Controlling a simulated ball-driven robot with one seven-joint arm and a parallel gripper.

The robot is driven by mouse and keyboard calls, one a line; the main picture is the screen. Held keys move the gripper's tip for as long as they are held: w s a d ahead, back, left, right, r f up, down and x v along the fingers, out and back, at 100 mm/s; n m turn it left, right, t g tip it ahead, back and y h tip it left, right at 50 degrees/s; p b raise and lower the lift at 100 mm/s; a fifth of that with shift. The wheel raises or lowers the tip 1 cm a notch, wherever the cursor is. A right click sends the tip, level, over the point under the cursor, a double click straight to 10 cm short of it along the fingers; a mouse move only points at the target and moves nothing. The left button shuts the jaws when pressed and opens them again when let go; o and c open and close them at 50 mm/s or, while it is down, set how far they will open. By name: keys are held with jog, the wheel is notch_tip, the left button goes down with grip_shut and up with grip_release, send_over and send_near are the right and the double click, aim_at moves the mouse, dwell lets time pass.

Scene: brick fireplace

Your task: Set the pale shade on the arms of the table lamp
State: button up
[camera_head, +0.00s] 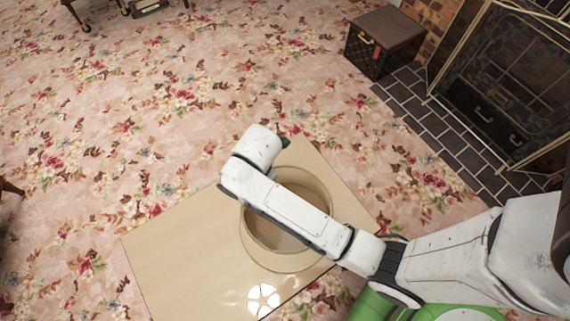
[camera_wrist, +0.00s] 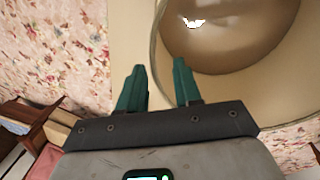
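The pale shade (camera_head: 265,257) is a wide, cream, open-topped drum standing on the tan tabletop (camera_head: 175,255). My arm crosses over it in the head view and hides part of it. In the wrist view the shade (camera_wrist: 285,75) fills the upper right, with its brownish inside showing. My gripper (camera_wrist: 159,66) is open, with its two green fingers apart. The shade's rim and wall run between the fingertips, one finger on each side in the picture; I cannot tell whether either touches. The head view hides the fingers. I cannot make out the lamp or its arms.
A bright white petal-shaped spot (camera_head: 263,300) shows on the glossy tabletop's near edge, perhaps a reflection. A dark chest (camera_head: 385,42) and a fireplace screen (camera_head: 500,100) stand at the upper right. The floral carpet (camera_head: 130,120) is largely clear at the left.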

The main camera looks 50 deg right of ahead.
jog(key=shift+w+d+f+b, duration=0.1)
jog(key=shift+w+f, duration=0.1)
jog(key=shift+f, duration=0.7)
jog(key=shift+w+d+f+b, duration=0.15)
jog(key=shift+w+f, duration=0.1)
jog(key=shift+f, duration=0.65)
jog(key=shift+w+a+f+b, duration=0.1)
jog(key=shift+w+f, duration=0.1)
jog(key=shift+f, duration=0.7)
grip_shut()
